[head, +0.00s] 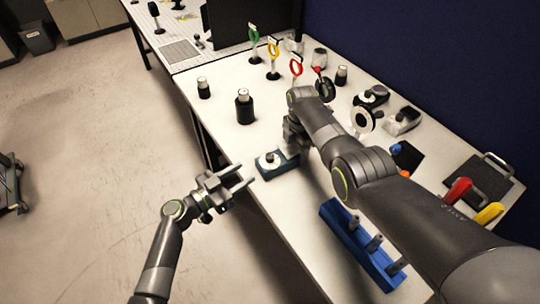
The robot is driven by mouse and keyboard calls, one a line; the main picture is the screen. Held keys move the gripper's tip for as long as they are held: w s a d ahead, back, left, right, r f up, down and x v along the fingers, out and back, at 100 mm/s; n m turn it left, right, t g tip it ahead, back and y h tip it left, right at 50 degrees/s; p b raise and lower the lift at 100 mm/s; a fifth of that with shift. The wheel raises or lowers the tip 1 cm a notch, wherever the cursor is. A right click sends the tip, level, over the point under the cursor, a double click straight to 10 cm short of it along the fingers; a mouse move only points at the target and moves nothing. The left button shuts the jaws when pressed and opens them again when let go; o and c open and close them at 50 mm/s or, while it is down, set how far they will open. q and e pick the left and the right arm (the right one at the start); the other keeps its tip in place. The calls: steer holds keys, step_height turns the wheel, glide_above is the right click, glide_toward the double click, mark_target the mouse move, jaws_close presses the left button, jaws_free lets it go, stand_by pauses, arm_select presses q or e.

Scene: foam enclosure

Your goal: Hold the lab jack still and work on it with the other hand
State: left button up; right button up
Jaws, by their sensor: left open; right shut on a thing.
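The small blue device with a pale round disc and a dark knob on top, which I take for the lab jack (284,167), stands near the left edge of the white table in the head view. My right gripper (293,143) reaches down at its far right end and is shut on it; the fingertips and the contact are partly hidden. My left gripper (245,175) is open and empty, just left of the lab jack, its fingers pointing towards it. It is apart from the jack, around the table's edge.
A blue rack with grey posts (345,236) lies in front, beside my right arm. Dark bottles (245,108) stand behind the jack.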

mark_target(266, 158)
arm_select(q)
steer(key=x, duration=1.1)
steer(key=shift+s, duration=0.1)
steer(key=c, duration=0.9)
